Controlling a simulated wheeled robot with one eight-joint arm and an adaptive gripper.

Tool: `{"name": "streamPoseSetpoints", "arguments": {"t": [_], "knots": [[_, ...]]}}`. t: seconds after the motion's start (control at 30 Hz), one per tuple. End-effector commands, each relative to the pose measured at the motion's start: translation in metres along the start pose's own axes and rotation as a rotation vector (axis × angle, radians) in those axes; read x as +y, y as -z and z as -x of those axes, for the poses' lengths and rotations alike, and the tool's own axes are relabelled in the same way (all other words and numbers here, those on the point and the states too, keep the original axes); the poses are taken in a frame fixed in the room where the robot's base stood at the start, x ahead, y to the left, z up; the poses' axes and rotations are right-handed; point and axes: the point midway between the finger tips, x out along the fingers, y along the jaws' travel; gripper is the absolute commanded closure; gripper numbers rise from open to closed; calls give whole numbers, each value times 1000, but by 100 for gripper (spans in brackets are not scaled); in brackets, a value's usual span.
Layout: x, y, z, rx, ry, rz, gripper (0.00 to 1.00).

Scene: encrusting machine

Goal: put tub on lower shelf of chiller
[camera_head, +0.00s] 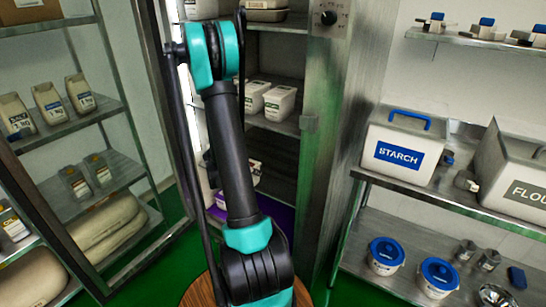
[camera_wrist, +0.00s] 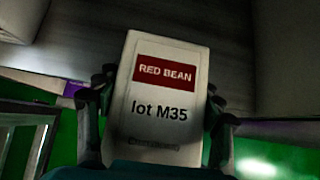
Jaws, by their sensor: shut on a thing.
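In the wrist view, a white tub (camera_wrist: 150,125) with a red label reading RED BEAN and the print lot M35 is held between the two dark fingers of my gripper (camera_wrist: 156,112). In the head view, my arm reaches into the open chiller (camera_head: 327,130). My gripper is mostly hidden behind the arm there, and only part of a pale tub (camera_head: 253,169) shows beside it. The tub is in the lower part of the opening, below the shelf with white tubs (camera_head: 279,102). Whether it touches a surface below is hidden.
The chiller's open door (camera_head: 165,100) stands left of my arm. A purple surface (camera_head: 281,219) shows low in the chiller. A rack with bags (camera_head: 48,103) is at the left. A shelf with a starch bin (camera_head: 397,150) and blue-lidded buckets (camera_head: 385,256) is at the right.

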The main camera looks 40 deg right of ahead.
Motion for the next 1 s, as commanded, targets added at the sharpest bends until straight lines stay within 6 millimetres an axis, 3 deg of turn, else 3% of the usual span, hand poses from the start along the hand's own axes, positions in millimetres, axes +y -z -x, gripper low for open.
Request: {"name": "streamPoseSetpoints", "arguments": {"t": [0.7, 1.0], "knots": [[-1, -101, -100, -1, 2, -2, 93], [0, -115, -115, -1, 1, 0, 93]]}}
